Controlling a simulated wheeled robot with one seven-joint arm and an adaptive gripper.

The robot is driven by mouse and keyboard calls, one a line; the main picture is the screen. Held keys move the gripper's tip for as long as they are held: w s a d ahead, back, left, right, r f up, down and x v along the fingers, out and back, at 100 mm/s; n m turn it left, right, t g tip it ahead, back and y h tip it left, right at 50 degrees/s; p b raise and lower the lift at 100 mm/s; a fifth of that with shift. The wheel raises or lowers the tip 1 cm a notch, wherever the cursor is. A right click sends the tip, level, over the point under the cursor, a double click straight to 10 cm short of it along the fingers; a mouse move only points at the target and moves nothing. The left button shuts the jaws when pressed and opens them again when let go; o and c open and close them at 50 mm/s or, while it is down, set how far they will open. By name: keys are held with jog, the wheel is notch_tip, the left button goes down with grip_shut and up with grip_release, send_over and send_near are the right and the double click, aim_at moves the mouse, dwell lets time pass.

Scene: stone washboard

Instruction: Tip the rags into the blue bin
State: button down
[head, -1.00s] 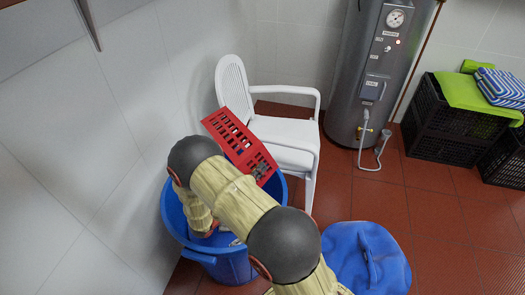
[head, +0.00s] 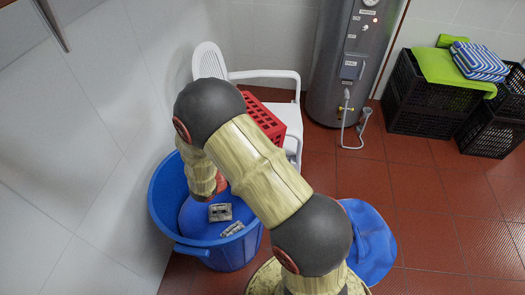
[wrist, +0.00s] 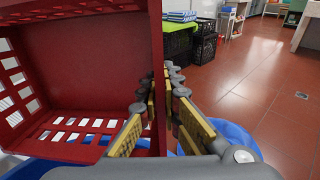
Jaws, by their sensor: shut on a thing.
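A red slotted basket (head: 266,118) is partly hidden behind my arm in the head view, beyond the blue bin (head: 242,246) and in front of the white chair. In the wrist view my gripper (wrist: 172,88) is shut on one wall of the basket (wrist: 75,75). The basket's visible inside looks empty, and it appears tilted. Two small grey patterned things (head: 220,212) (head: 232,229) show in the bin's mouth; I cannot tell whether they are rags.
A white plastic chair (head: 268,75) stands behind the bin, with a wall at left. A blue rounded thing (head: 367,245) lies on the floor at right. A grey water heater (head: 340,65) and black crates (head: 425,107) stand behind. Floor at right is open.

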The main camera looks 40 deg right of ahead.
aim_at(280, 138)
jog(key=d+y+p, duration=0.1)
jog(key=p, duration=0.1)
jog(key=d+r+y+p, duration=0.1)
jog(key=y+p, duration=0.1)
jog(key=d+r+y+p, duration=0.1)
jog(key=p, duration=0.1)
jog(key=shift+s+d+y+p, duration=0.15)
jog(key=shift+d+y+p, duration=0.15)
jog(key=shift+y+p, duration=0.1)
jog(key=y+p, duration=0.2)
jog(key=p, duration=0.3)
jog(key=d+f+y+p, duration=0.1)
jog(key=y+p, duration=0.2)
jog(key=p, duration=0.1)
jog(key=y+p, duration=0.2)
jog(key=p, duration=0.3)
jog(key=shift+d+f+m+y+p, duration=0.2)
jog(key=shift+m+y+p, duration=0.1)
jog(key=shift+m, duration=0.1)
jog(key=y+p, duration=0.1)
jog(key=p, duration=0.5)
jog(key=shift+a+r+t+y+p, duration=0.2)
jog(key=shift+t+y+p, duration=0.1)
jog(key=shift+y+p, duration=0.1)
jog(key=y+p, duration=0.1)
jog(key=p, duration=1)
jog(key=shift+r+y, duration=0.2)
jog(key=shift+y, duration=0.1)
